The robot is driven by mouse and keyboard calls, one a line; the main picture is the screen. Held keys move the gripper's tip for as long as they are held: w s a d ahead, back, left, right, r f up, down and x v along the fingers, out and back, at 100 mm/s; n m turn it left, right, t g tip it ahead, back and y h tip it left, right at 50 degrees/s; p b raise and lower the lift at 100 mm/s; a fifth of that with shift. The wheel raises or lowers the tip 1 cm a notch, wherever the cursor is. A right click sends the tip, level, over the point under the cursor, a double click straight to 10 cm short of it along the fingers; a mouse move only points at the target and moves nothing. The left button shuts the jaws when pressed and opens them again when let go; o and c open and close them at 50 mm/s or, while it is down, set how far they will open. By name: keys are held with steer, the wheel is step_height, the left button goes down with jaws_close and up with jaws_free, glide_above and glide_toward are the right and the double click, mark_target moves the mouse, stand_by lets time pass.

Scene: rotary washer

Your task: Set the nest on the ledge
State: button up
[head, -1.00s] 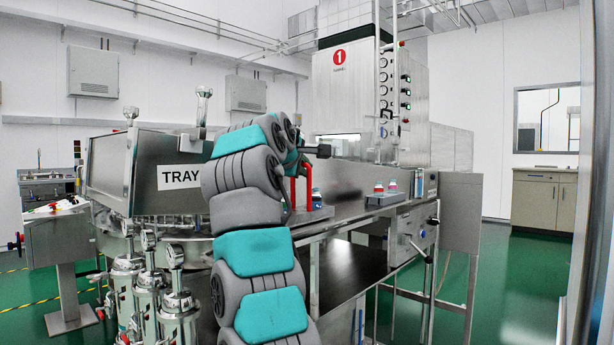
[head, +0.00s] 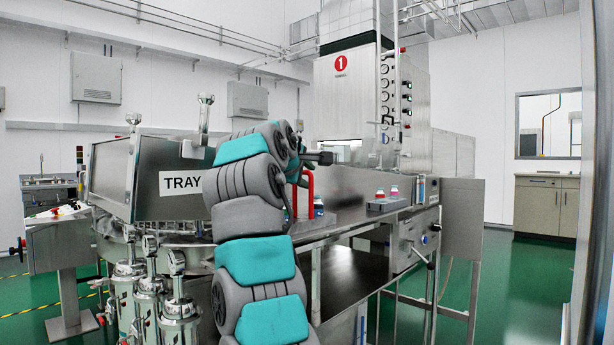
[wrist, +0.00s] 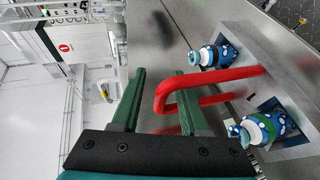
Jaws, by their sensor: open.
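A nest with a red looped handle (wrist: 222,80) holds blue, white-spotted bottles (wrist: 220,54) and (wrist: 268,128) in square openings of a metal plate, in the wrist view. In the head view, its red handle (head: 309,188) and one blue bottle (head: 318,207) show behind my arm. My gripper (wrist: 160,76) is open, its green fingers on either side of the handle's bent end in the wrist picture. I cannot tell whether they touch it. In the head view, my gripper (head: 322,158) is partly hidden and seen side-on, close to the handle. I cannot tell which surface is the ledge.
A second holder (head: 388,204) with red and pink bottles stands farther right on the steel worktop (head: 345,222). A steel box labelled TRAY (head: 180,184) is left of my arm. A tall cabinet marked 1 (head: 341,95) stands behind. Green floor is open at right.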

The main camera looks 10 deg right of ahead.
steer(key=b+v, duration=0.2)
steer(key=v, duration=1)
steer(key=shift+b, duration=0.35)
